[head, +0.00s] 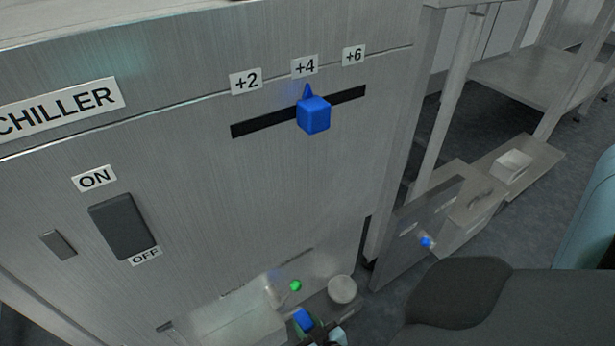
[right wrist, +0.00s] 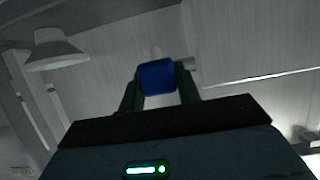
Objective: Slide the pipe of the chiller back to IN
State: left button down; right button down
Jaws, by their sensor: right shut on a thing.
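The chiller (head: 200,170) fills the left and middle of the head view, a brushed-metal front with a CHILLER label. Low on it, a blue block (head: 303,318) shows at the bottom edge, at my right gripper (head: 316,333). In the right wrist view the right gripper (right wrist: 158,90) has its two dark fingers on either side of this blue block (right wrist: 157,77), shut on it. I take it for the pipe's handle; the pipe itself and any IN mark are not clearly readable. My left gripper is not in view.
A blue slider knob (head: 313,114) points at +4 on the chiller. A dark rocker switch (head: 124,226) sits between ON and OFF. A pale round piece (head: 342,289) and a green spot (head: 295,285) are near the gripper. An open-looking panel (head: 415,235) with a blue knob stands right.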

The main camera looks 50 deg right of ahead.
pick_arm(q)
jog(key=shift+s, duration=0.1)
pick_arm(e)
jog(key=shift+a+f, duration=0.1)
jog(key=shift+a, duration=0.25)
jog(key=c, duration=1)
grip_release()
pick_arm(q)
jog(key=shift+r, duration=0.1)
pick_arm(e)
jog(key=shift+d, duration=0.1)
